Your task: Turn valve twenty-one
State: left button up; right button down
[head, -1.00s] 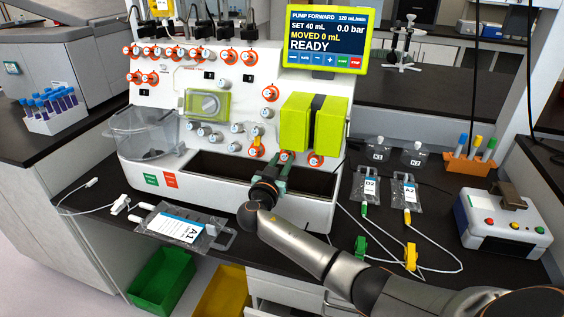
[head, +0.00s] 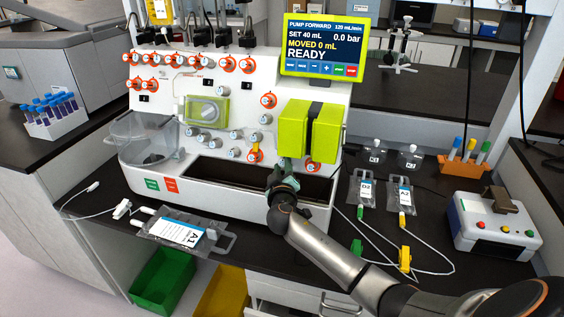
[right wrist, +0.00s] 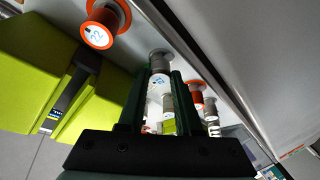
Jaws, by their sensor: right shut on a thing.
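My right gripper (head: 283,166) is at the lower front of the white cell processor (head: 225,172), just left of an orange valve (head: 313,167). In the right wrist view, its two dark fingers (right wrist: 158,72) are shut on a pale grey valve knob with a white face (right wrist: 158,84); I cannot read its number. Orange valve 22 (right wrist: 97,36) is beside it, outside the fingers. The held knob is hidden behind the gripper in the head view. My left gripper is not in view.
The lime-green pump block (head: 293,128) stands just above my right gripper. Other orange and grey valves (head: 256,155) are close on its left. The clear bag A1 (head: 182,233) lies in front of the processor. Bags, tubes and clamps (head: 357,246) lie to the right.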

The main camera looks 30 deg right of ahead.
jog(key=shift+n+y+p, duration=0.4)
jog(key=shift+n+p, duration=0.1)
jog(key=shift+n, duration=0.3)
jog(key=c, duration=0.6)
grip_release()
jog(key=shift+s, duration=0.15)
jog(key=v, duration=1.2)
jog(key=shift+s, duration=0.15)
jog(key=shift+r, duration=0.1)
